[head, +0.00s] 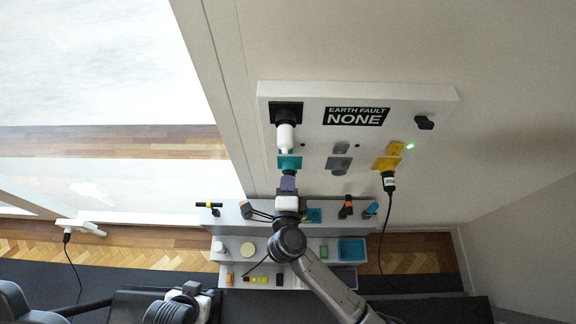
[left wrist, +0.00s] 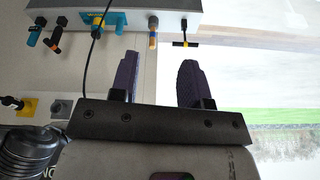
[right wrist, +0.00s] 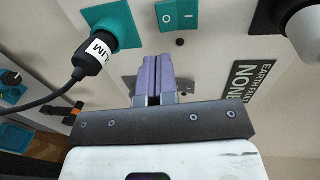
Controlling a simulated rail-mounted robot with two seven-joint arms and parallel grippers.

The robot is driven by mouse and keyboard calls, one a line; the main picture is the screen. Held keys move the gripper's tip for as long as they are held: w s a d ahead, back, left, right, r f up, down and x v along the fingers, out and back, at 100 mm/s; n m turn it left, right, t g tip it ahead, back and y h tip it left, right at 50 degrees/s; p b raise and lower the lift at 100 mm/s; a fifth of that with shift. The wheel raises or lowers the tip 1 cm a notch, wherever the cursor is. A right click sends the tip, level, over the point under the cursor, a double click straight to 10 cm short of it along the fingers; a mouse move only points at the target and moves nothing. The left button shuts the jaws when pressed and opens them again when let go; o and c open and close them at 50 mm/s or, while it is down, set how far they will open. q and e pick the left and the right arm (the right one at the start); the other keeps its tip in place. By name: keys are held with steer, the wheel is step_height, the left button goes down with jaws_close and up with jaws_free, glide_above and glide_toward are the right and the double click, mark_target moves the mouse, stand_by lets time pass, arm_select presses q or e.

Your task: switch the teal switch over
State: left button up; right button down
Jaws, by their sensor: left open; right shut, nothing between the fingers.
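The teal switch (right wrist: 177,14) shows at the top of the right wrist view, a rocker marked with a circle and a bar. I cannot tell which way it is tilted. The teal socket (right wrist: 115,25) beside it has a black plug (right wrist: 92,55) with a white label in it. My right gripper (right wrist: 165,58) is shut and empty, apart from the switch. My left gripper (left wrist: 160,65) is open and empty, low at the left in the head view (head: 206,300).
Tools fill the shelf (head: 230,214) below; a cable (head: 381,240) hangs at right.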

steer(key=s+b, duration=0.1)
steer(key=s, duration=0.5)
